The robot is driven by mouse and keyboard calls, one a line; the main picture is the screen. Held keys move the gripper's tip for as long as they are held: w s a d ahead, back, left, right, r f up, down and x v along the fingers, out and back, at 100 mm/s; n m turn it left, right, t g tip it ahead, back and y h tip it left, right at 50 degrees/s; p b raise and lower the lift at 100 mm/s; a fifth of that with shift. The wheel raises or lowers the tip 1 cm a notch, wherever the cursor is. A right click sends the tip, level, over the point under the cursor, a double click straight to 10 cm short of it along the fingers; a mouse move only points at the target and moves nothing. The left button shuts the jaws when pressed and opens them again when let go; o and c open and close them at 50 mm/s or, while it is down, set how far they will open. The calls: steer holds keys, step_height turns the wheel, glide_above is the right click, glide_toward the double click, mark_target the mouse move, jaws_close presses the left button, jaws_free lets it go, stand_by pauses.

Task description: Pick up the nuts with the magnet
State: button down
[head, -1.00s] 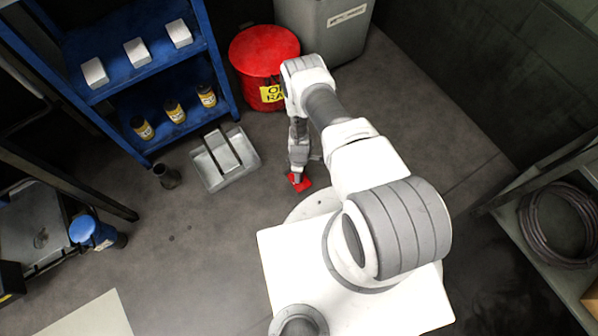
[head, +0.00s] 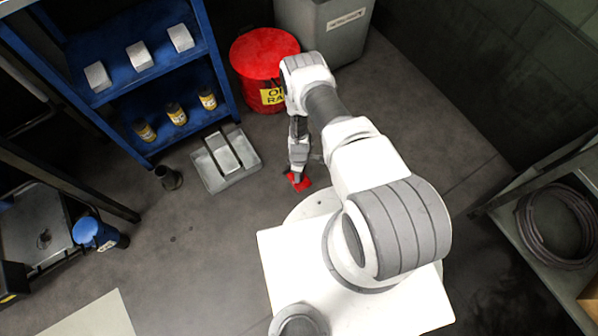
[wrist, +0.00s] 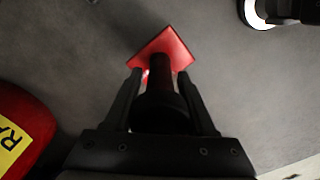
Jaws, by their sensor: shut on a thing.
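The magnet is a red square plate (wrist: 172,45) with a dark handle, seen in the wrist view. My gripper (wrist: 161,80) is shut on the handle, one finger on each side, with the plate beyond the fingertips. In the head view the red plate (head: 300,184) shows under my gripper (head: 297,174), over the floor just in front of my base. I cannot tell its height above the floor. No nuts can be made out for sure. Small dark spots (head: 173,239) on the floor at left are too small to tell.
A grey tray (head: 250,161) with a handle stands on the floor, left of my gripper. A small dark cup (head: 168,178) is beside it. A blue shelf (head: 219,78), a red oily-rags can (head: 255,48) and a grey bin (head: 335,42) stand behind. Open floor lies at left.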

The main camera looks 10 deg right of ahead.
steer(key=shift+r+p, duration=1.95)
steer(key=shift+r, duration=1)
